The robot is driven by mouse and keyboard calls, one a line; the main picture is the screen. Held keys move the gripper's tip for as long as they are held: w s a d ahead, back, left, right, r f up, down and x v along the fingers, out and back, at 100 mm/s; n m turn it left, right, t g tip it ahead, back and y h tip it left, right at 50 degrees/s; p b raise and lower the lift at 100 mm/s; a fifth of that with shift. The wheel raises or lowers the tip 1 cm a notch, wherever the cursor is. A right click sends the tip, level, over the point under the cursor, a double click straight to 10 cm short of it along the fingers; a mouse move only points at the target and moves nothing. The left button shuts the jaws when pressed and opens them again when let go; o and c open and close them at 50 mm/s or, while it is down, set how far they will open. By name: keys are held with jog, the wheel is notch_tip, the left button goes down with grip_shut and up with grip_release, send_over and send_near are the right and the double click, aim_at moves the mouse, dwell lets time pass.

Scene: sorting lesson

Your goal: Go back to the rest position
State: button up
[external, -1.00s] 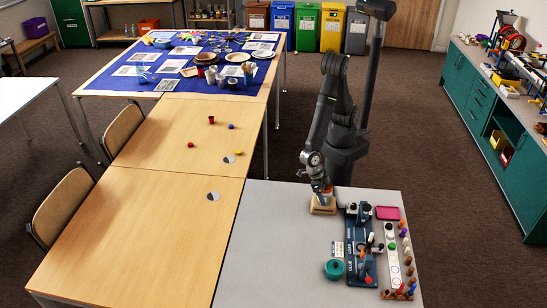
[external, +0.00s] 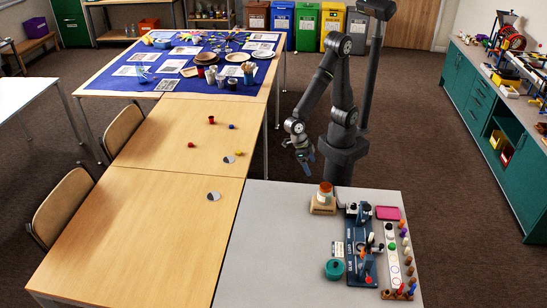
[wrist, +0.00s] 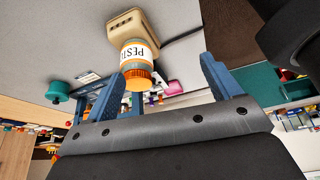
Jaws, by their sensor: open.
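My gripper (external: 303,152) hangs in the air beyond the far edge of the grey table, up and left of the jar in the external view. In the wrist view its two blue fingers are spread apart with nothing between them (wrist: 163,82). A white jar with an orange lid (external: 326,190) stands on a tan block (external: 322,207) at the grey table's far edge. The jar also shows in the wrist view (wrist: 137,57), apart from the fingers, its label partly readable as "PEST". The tan block (wrist: 124,24) has dark slots in its front.
A blue device (external: 361,245), a teal lidded pot (external: 334,269), a pink tray (external: 388,213) and a strip with several pegs (external: 393,260) stand on the grey table (external: 270,245). Its left part is clear. A dark post (external: 375,70) rises behind my arm.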

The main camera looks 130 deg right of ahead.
jog(key=w+d+f+m+t, duration=0.1)
jog(key=w+d+m+t, duration=0.1)
jog(key=w+d+m, duration=0.6)
jog(key=w+d+f+m+t, duration=0.1)
jog(key=w+d+m+t, duration=0.25)
jog(key=d, duration=0.85)
jog(key=w+d+f+m+t+h, duration=0.1)
jog(key=w+d+m+t+h, duration=0.1)
jog(key=d+m, duration=1.1)
jog(key=d+h, duration=0.1)
jog(key=d, duration=1)
jog(key=shift+w+d+h, duration=0.15)
jog(key=shift+w+h, duration=0.1)
jog(key=shift+h, duration=0.05)
